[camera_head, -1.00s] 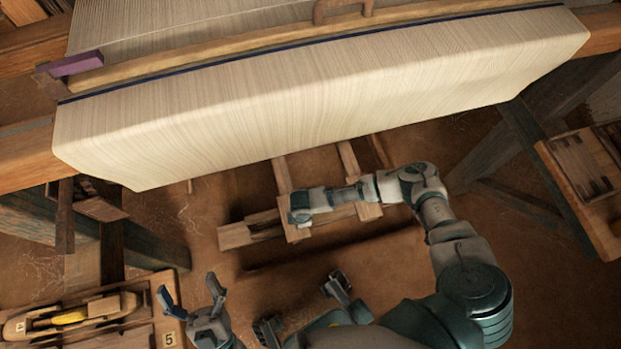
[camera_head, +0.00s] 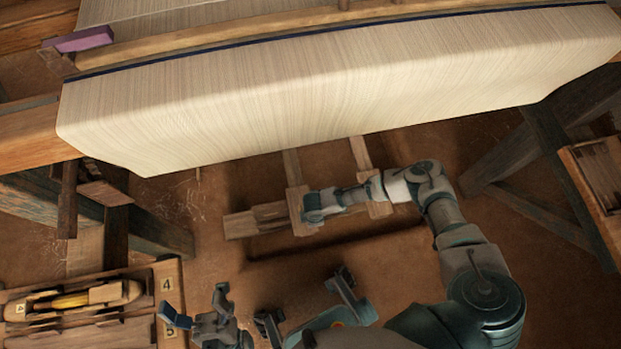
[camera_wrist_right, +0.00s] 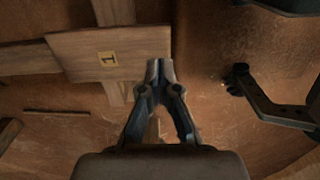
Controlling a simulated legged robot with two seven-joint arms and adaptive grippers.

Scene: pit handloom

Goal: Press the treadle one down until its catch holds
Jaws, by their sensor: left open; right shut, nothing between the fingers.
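Treadle one is a wooden bar with a flat pad (camera_head: 296,200) in the pit below the loom. In the right wrist view its pad (camera_wrist_right: 85,45) bears a yellow label "1". My right gripper (camera_head: 308,216) reaches in from the right over this pad. In the right wrist view its fingertips (camera_wrist_right: 160,68) are shut and empty, overlapping the pad's right edge. I cannot tell whether they touch it. The catch cannot be made out. My left gripper (camera_head: 198,305) is open and empty at the lower left, away from the treadles.
A second treadle (camera_head: 361,155) lies to the right, partly behind my right forearm. The cloth-covered loom beam (camera_head: 330,85) spans above. A wooden tray with a shuttle (camera_head: 75,300) stands at lower left. Dark posts stand on both sides, with a wooden box (camera_head: 598,170) at right.

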